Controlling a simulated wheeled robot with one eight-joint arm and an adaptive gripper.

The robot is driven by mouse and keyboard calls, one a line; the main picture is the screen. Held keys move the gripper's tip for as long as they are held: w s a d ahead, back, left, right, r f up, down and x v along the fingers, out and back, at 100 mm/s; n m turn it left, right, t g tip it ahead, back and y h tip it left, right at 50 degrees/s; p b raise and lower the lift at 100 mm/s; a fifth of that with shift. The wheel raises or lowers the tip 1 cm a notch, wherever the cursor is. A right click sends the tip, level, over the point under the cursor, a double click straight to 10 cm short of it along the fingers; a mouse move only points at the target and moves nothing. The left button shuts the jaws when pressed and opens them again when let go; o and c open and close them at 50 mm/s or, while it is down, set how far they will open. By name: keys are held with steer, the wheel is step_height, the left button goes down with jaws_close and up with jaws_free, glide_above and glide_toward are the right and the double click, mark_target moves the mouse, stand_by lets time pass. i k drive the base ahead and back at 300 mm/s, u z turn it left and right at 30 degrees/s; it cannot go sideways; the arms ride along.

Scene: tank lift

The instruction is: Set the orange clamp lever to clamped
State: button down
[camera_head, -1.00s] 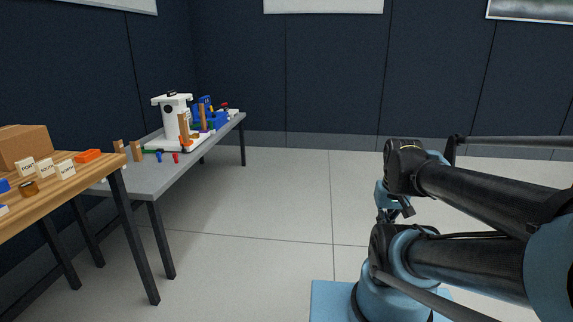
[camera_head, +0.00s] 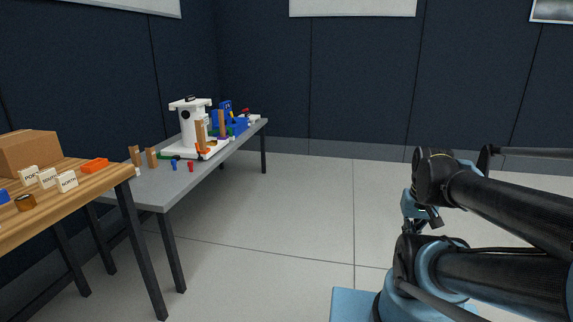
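A small orange part (camera_head: 204,151) shows at the foot of the white machine (camera_head: 188,127) on the grey table. It is too small and far to tell whether it is the clamp lever, or how it is set. My arm is folded at the right of the view, far from that table. A dark tip under the arm's upper joint may be part of my gripper (camera_head: 433,216). Its fingers cannot be made out, and nothing is seen held there.
The grey table (camera_head: 155,190) also bears wooden posts (camera_head: 136,156), small red and blue pegs and a blue fixture (camera_head: 239,124). A nearer wooden table (camera_head: 75,190) holds an orange block (camera_head: 94,165), label blocks and a cardboard box (camera_head: 28,151). Floor between tables and arm is clear.

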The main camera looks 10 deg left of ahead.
mark_target(198, 151)
steer(key=u, duration=2.3)
steer(key=i, duration=1)
steer(key=z, duration=0.05)
